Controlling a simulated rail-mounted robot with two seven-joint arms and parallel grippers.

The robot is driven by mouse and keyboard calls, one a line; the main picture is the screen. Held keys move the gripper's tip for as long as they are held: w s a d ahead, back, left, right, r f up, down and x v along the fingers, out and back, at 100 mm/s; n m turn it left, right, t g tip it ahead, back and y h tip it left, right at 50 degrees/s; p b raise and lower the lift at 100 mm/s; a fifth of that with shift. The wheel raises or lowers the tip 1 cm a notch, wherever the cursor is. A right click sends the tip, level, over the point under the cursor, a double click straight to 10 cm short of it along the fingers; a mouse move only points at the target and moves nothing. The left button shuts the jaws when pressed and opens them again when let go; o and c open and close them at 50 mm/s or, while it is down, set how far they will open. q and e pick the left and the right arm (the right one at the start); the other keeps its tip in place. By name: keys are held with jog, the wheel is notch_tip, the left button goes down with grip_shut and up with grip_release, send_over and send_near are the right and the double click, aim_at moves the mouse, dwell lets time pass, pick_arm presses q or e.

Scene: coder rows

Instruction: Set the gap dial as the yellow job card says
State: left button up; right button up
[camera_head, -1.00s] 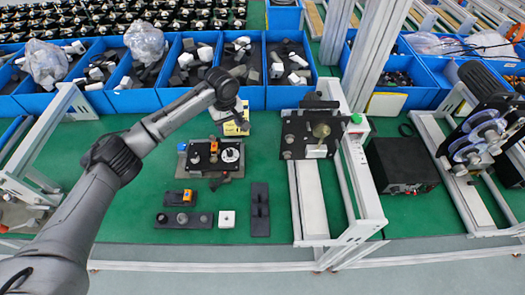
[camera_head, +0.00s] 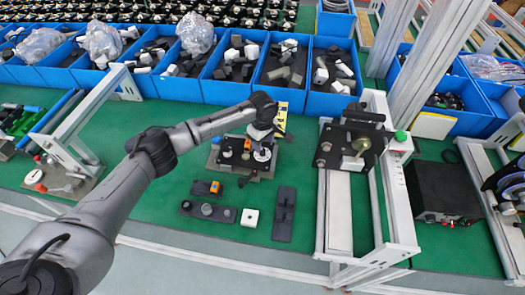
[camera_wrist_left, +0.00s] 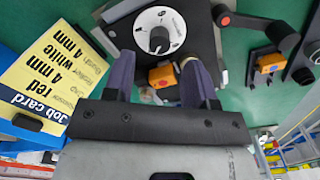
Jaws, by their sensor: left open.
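The gap dial (camera_wrist_left: 173,22) is a white disc with printed marks and a dark knob (camera_wrist_left: 158,39) at its centre, on a dark fixture plate. In the head view, the dial (camera_head: 262,155) is partly hidden by my left gripper (camera_head: 262,143), which hangs over it. In the left wrist view, the fingers of my left gripper (camera_wrist_left: 158,72) are apart and empty, with the knob ahead of the gap between them; contact does not show. The yellow job card (camera_wrist_left: 55,65) reads "red 4 mm" and a second "4 mm" line; it stands behind the fixture in the head view (camera_head: 281,118).
An orange block (camera_wrist_left: 162,76) sits on the fixture near a fingertip. A dark strip with round parts (camera_head: 207,211), a white block (camera_head: 250,218) and a black plate (camera_head: 284,214) lie in front. Blue bins (camera_head: 230,92) line the back; a metal frame (camera_head: 393,200) stands right.

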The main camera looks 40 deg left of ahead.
aim_at(263, 150)
pick_arm(q)
jog(key=shift+f+b, duration=0.4)
jog(key=shift+f, duration=2.1)
jog(key=shift+c, duration=0.2)
